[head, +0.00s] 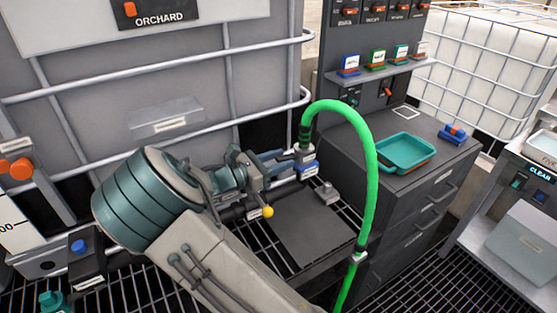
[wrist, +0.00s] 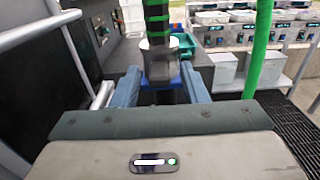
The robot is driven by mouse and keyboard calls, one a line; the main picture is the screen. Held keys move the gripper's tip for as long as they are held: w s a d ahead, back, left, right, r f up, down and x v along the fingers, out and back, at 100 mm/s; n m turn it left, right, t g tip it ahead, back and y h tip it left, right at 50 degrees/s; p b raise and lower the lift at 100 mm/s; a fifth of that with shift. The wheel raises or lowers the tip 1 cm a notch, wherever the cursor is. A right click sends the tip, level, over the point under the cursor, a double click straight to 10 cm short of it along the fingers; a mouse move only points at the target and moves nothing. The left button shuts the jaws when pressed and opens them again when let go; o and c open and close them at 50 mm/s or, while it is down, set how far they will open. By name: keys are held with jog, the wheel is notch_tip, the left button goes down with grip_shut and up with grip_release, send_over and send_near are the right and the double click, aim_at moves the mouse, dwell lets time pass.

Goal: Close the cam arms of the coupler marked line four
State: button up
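A coupler (head: 306,158) joins the end of the bright green hose (head: 372,165) in front of the grey tank. In the wrist view its silver collar (wrist: 158,62) sits below a green-and-black banded hose end, with a blue part beneath. A small white label shows beside it in the head view; I cannot read it. My gripper (head: 290,168) is at the coupler. In the wrist view its two blue-grey fingers (wrist: 160,88) are apart, one on each side of the coupler. I cannot tell whether they touch it. The cam arms cannot be clearly made out.
A yellow knob (head: 268,212) is just below my gripper. White tank-cage bars (head: 150,88) run close behind. A grey cabinet (head: 400,185) with a teal tray (head: 404,151) stands right. The green hose arches down beside the coupler. A dark plate (head: 305,235) lies below on grating.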

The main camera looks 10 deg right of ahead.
grip_shut()
jog(key=shift+r+p, duration=0.15)
jog(key=shift+p, duration=0.2)
jog(key=r+y+p, duration=0.1)
jog(key=p, duration=0.1)
jog(key=shift+g+y+p, duration=0.3)
jog(key=shift+p, duration=0.05)
jog(key=y+p, duration=0.1)
jog(key=p, duration=0.1)
jog(key=r+g+y+p, duration=0.1)
jog(key=y+p, duration=0.1)
jog(key=p, duration=0.1)
jog(key=shift+w+d+r, duration=0.1)
jog(key=shift+d+r, duration=0.2)
jog(key=shift+d, duration=0.1)
jog(key=y+p, duration=0.1)
jog(key=p, duration=0.1)
jog(key=d+r+g+y+p, duration=0.1)
jog(key=y+p, duration=0.1)
jog(key=shift+w+y, duration=0.2)
jog(key=shift+y, duration=0.1)
jog(key=shift+w+d+g+y+p, duration=0.1)
jog(key=shift+d+g+y+p, duration=0.2)
jog(key=shift+y+p, duration=0.5)
jog(key=shift+w+d+g+y+p, duration=0.15)
jog(key=shift+g+y+p, duration=0.15)
jog(key=shift+y+p, duration=0.45)
jog(key=shift+s, duration=0.1)
